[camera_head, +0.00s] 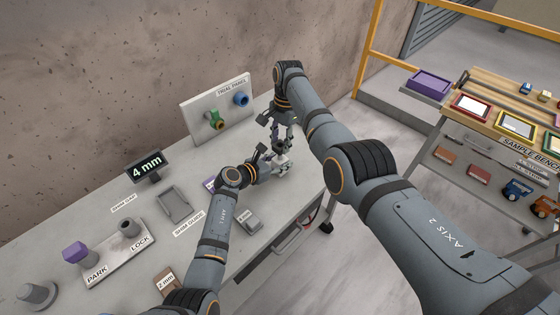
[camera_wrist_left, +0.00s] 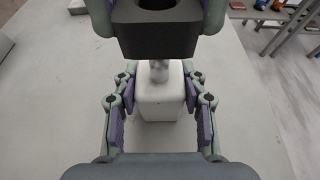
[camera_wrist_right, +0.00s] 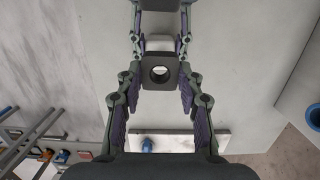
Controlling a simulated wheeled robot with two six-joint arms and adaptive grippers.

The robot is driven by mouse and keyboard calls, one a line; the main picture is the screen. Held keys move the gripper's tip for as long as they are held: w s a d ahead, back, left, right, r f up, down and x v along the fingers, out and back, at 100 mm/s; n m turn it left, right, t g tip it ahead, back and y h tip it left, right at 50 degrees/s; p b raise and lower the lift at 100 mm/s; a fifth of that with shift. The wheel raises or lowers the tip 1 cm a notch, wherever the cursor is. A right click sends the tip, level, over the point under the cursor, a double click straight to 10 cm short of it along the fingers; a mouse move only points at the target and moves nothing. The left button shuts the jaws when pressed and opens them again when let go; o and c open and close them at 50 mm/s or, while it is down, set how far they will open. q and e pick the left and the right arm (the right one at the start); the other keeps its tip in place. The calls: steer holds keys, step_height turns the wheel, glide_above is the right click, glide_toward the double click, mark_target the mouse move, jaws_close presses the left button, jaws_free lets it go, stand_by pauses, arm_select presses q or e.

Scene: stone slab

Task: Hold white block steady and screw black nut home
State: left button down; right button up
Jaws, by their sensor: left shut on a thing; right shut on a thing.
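The white block (camera_wrist_left: 158,103) stands on the grey slab between the fingers of my left gripper (camera_wrist_left: 160,112), which is shut on it. A pale metal stud (camera_wrist_left: 158,72) rises from the block's top. The black nut (camera_wrist_left: 155,42) is directly above the stud; it also shows in the right wrist view (camera_wrist_right: 160,86), with light showing through its round hole. My right gripper (camera_wrist_right: 160,78) is shut on the nut from both sides. In the head view, my left gripper (camera_head: 270,165) and right gripper (camera_head: 282,138) meet near the slab's far right edge. How deep the stud reaches into the nut is hidden.
A trial panel (camera_head: 205,95) with coloured fittings stands at the back. A 4 mm display (camera_head: 147,166), a grey tray (camera_head: 173,204) and the park/lock plate (camera_head: 105,262) lie to the left. A sample bench (camera_head: 480,83) stands apart at right.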

mark_target(281, 149)
steer(key=shift+f, duration=0.2)
steer(key=shift+f, duration=0.4)
steer(key=shift+f, duration=0.25)
stand_by(0.5)
steer(key=shift+f, duration=0.8)
steer(key=o, duration=1.3)
steer(key=shift+c, duration=0.2)
steer(key=shift+r, duration=0.3)
steer(key=shift+c, duration=0.4)
